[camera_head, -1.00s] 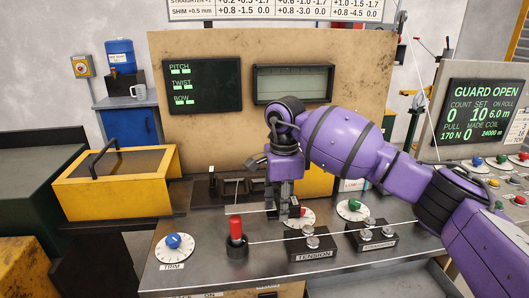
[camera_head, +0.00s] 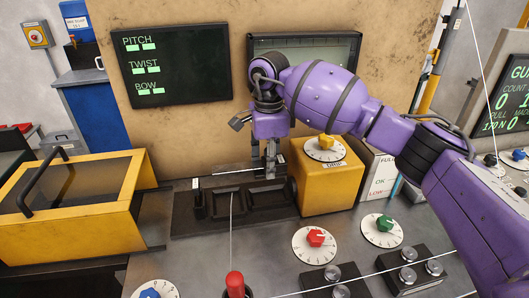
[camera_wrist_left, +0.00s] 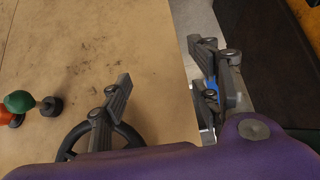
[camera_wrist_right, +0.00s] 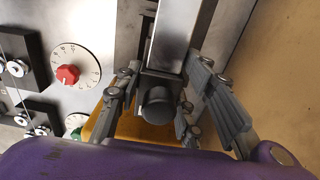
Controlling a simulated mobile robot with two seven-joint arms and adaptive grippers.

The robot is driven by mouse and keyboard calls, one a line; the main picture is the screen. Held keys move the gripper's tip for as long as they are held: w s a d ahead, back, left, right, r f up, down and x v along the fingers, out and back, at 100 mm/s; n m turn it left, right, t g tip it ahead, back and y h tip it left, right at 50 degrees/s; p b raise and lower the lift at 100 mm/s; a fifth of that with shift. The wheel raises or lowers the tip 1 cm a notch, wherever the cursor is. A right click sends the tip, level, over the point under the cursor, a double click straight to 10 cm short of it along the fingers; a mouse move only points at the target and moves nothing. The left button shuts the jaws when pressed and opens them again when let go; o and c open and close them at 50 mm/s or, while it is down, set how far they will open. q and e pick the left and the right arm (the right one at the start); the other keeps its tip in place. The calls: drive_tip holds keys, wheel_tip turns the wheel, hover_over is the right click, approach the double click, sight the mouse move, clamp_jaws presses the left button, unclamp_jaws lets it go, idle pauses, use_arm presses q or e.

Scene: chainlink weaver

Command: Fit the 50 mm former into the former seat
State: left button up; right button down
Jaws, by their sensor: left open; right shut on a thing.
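My right gripper (camera_head: 272,172) is shut on a thin pale metal bar (camera_head: 236,171), which I take to be the 50 mm former. The bar lies nearly level and sticks out to the left, above the back of a black slotted tray (camera_head: 240,228). In the right wrist view the bar (camera_wrist_right: 175,38) ends in a dark round knob (camera_wrist_right: 158,104) between the fingers. I cannot tell which part is the former seat, or whether the bar touches the tray. My left gripper (camera_wrist_left: 162,75) is open and empty in its wrist view, and out of the head view.
A yellow box with a dial (camera_head: 325,185) stands close right of the tray. A yellow lidded box (camera_head: 75,215) is at left. A tan panel (camera_head: 215,128) rises behind. A handwheel (camera_wrist_left: 68,144) is by my left gripper.

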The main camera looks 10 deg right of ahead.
drive_tip(key=shift+s+f, duration=0.1)
drive_tip(key=shift+s, duration=0.05)
drive_tip(key=shift+s+f, duration=0.2)
drive_tip(key=shift+f+b, duration=0.25)
drive_tip(key=shift+b, duration=0.05)
wheel_tip(320, 180, down, 2)
drive_tip(key=shift+w+f+b, duration=0.15)
drive_tip(key=shift+f+b, duration=0.1)
drive_tip(key=shift+b, duration=0.15)
drive_tip(key=shift+f+b, duration=0.3)
drive_tip(key=shift+f, duration=0.5)
drive_tip(key=shift+f+b, duration=0.3)
drive_tip(key=shift+f, duration=0.65)
use_arm(q)
drive_tip(key=s+f, duration=0.1)
drive_tip(key=f, duration=0.2)
drive_tip(key=shift+s, duration=0.35)
drive_tip(key=shift+s+a+g, duration=0.15)
drive_tip(key=shift+s+g, duration=0.15)
drive_tip(key=shift+s, duration=0.1)
drive_tip(key=shift+w, duration=0.2)
